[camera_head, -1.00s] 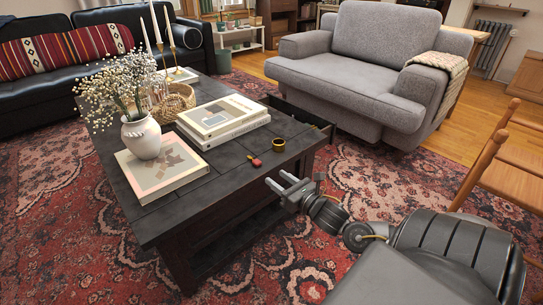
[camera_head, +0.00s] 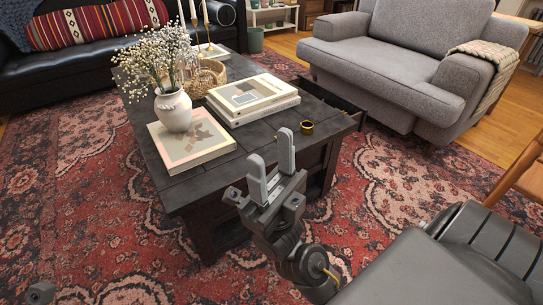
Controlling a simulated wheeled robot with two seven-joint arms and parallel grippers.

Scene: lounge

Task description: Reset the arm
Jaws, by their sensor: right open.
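My right gripper (camera_head: 270,158) is in the head view, at the front edge of the dark coffee table. Its two fingers point up, spread apart, with nothing seen between them. The arm comes in from the lower right. In the picture the fingers overlap the table top, close to a small gold ring-shaped item (camera_head: 307,127); contact cannot be told.
The coffee table (camera_head: 186,188) holds a white vase (camera_head: 173,110) of flowers on a book (camera_head: 190,150), stacked books (camera_head: 254,101) and a wicker basket (camera_head: 211,74). A drawer stands open at its far right. A grey armchair (camera_head: 400,70) stands behind. Patterned rug (camera_head: 90,200) lies free at left.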

